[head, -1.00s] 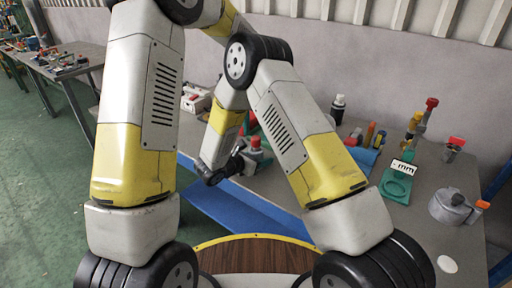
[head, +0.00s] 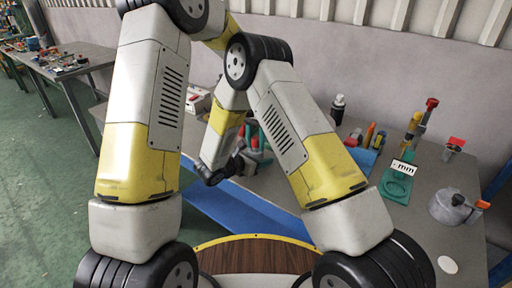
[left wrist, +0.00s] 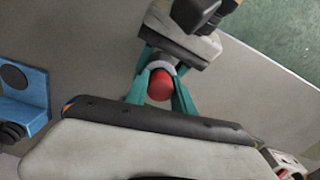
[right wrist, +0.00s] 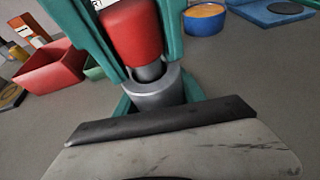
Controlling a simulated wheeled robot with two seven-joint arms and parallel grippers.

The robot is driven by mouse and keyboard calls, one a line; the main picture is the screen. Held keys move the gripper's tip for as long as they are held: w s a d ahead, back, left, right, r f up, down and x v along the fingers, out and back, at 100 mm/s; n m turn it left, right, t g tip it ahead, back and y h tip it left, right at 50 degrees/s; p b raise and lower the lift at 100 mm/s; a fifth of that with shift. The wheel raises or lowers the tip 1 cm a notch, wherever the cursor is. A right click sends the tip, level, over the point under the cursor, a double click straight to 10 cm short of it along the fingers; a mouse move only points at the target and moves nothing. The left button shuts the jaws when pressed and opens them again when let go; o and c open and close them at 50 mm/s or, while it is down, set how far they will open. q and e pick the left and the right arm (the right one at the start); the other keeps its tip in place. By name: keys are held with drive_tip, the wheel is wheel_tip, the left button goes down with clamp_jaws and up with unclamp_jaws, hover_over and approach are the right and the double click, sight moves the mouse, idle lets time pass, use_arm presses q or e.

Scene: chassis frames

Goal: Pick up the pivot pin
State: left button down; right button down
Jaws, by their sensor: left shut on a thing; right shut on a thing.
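The pivot pin has a red cylindrical part (right wrist: 132,32), a narrow dark neck and a grey metal collar (right wrist: 155,92). My left gripper (left wrist: 160,78) is shut with its green fingers on either side of the red part, whose round end faces the left palm. My right gripper (right wrist: 158,100) is shut around the grey collar, close to its dark palm. Both grippers face each other with the pin between them, above the table. In the head view my arm links hide most of this, and small green and red parts show beside the right forearm.
The grey table (head: 410,220) holds a green plate (head: 396,186), a grey pot-like part (head: 450,208) and a blue holder (head: 364,155). The right wrist view shows a red bin (right wrist: 55,68) and a blue cup (right wrist: 205,20). Green floor (head: 50,180) lies left.

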use_arm(q)
drive_tip(key=shift+r, duration=0.15)
wheel_tip(320, 180, up, 10)
drive_tip(key=shift+f, duration=0.1)
idle(0.3)
use_arm(e)
drive_tip(key=c, duration=0.6)
unclamp_jaws()
